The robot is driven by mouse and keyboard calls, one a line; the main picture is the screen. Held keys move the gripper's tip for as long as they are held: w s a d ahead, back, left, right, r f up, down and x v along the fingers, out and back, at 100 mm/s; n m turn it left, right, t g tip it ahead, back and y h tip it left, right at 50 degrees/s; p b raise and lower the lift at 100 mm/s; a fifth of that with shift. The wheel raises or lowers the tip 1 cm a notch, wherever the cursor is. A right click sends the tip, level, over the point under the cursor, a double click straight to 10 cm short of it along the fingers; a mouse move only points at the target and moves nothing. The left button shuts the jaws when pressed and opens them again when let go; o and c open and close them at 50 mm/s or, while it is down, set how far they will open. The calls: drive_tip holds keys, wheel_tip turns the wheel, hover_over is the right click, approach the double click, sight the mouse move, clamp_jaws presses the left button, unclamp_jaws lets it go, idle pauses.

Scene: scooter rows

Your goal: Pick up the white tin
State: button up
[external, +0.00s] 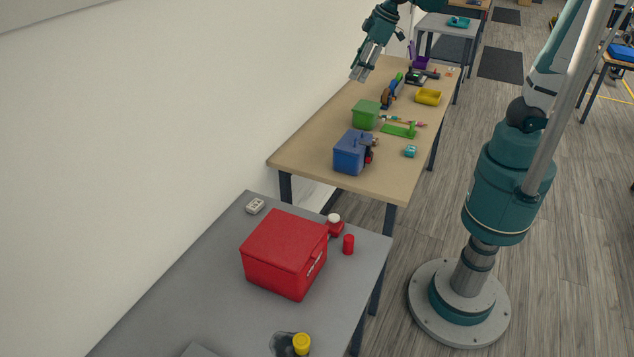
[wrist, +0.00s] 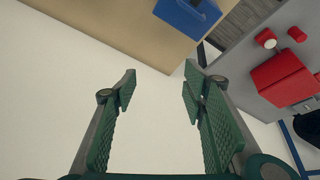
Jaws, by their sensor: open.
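A small white round thing, likely the white tin (external: 334,217), sits at or on a small red object on the grey table, behind the red box. It also shows in the wrist view (wrist: 265,37) at the upper right. I cannot tell whether it is a separate tin or the top of the red object. My gripper (external: 360,74) is high at the top of the external view, beside the white wall and far from the white thing. In the wrist view its fingers (wrist: 160,88) are apart with nothing between them.
A red lidded box (external: 284,252), a red cylinder (external: 348,245) and a white block (external: 255,206) stand on the grey table (external: 190,310). A black-and-yellow item (external: 301,344) is at its front. The wooden table (external: 300,156) holds a blue box (external: 350,154), a green box (external: 365,115) and several tools.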

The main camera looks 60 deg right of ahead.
drive_tip(key=w+a+f+n+g, duration=0.1)
drive_tip(key=w+a+f+n, duration=0.25)
drive_tip(key=w+a, duration=0.75)
drive_tip(key=n+g+h, duration=0.1)
drive_tip(key=n+g, duration=0.2)
drive_tip(key=n, duration=0.4)
hover_over(255, 203)
drive_tip(key=f, duration=2.7)
drive_tip(key=shift+d+f, duration=0.15)
drive_tip(key=shift+d, duration=0.05)
drive_tip(key=shift+a+f+n, duration=0.25)
drive_tip(key=shift+f, duration=0.1)
drive_tip(key=shift+s, duration=0.1)
drive_tip(key=shift+f, duration=1.3)
